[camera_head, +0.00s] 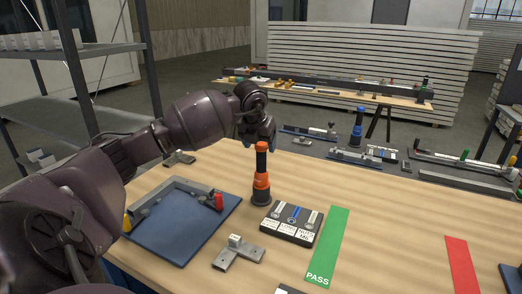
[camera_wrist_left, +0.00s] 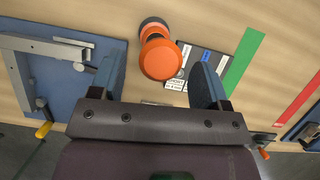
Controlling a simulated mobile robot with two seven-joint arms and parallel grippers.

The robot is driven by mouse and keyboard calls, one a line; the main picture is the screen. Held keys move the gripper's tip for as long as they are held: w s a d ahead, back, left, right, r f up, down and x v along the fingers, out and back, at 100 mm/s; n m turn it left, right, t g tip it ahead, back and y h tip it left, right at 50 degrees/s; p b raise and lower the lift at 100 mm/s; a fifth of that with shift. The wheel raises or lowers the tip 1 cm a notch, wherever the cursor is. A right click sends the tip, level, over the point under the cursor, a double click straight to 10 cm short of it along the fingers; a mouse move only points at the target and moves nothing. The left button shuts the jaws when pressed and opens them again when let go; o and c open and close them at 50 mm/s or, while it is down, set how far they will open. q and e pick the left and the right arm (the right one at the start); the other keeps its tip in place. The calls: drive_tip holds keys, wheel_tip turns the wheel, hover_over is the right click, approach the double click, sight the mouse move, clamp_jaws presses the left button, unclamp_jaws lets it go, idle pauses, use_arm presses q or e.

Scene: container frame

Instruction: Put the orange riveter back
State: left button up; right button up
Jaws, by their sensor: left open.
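The orange riveter (camera_head: 261,182), with an orange body and a dark base and middle band, stands upright on the wooden table. My left gripper (camera_head: 257,130) is above it, fingers pointing down at its top. In the left wrist view the riveter's orange top (camera_wrist_left: 159,58) shows between the two blue fingers of the open left gripper (camera_wrist_left: 160,72), apart from both. I cannot tell how far down the fingers reach around it. My right gripper is not in view.
Left of the riveter is a blue mat (camera_head: 180,245) with a metal frame and a red-handled clamp. A dark labelled block (camera_head: 291,222) stands close right, a grey metal bracket (camera_head: 238,252) in front. Green PASS (camera_head: 328,245) and red (camera_head: 462,265) strips lie right. A blue tool (camera_head: 357,127) stands behind.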

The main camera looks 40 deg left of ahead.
use_arm(q)
drive_tip(key=v, duration=0.9)
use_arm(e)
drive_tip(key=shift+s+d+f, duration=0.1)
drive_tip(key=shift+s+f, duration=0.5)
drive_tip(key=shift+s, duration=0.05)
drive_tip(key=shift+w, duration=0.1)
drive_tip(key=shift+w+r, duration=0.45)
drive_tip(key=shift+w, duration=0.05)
use_arm(q)
drive_tip(key=shift+f, duration=0.1)
